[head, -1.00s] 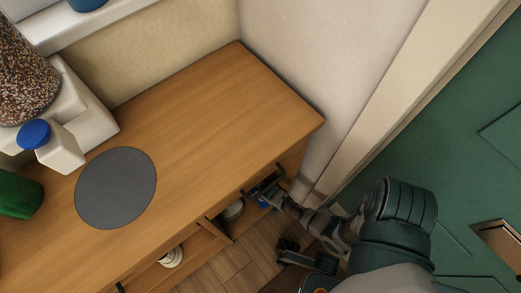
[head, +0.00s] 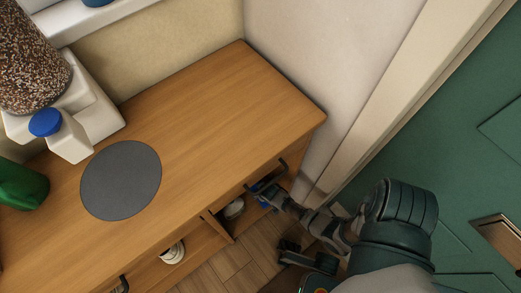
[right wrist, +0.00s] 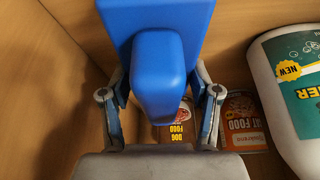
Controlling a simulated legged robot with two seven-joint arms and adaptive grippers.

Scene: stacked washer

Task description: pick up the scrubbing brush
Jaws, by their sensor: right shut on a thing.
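The scrubbing brush is a blue block with a raised blue grip; it fills the top middle of the right wrist view (right wrist: 158,72). My right gripper (right wrist: 161,105) is shut on it, with one finger on each side. In the head view my right gripper (head: 268,191) reaches into the open front of the wooden cabinet (head: 225,110), below its top. A small blue part of the brush may show there, but the gripper mostly hides it. The brush's underside is hidden. My left gripper is not in view.
Inside the cabinet are a dog food can (right wrist: 176,130), a cat food can (right wrist: 243,118) and a large white bottle with a teal label (right wrist: 290,85). On top are a grey round mat (head: 121,180) and a blue-capped white bottle (head: 66,138). A wall and green door stand right.

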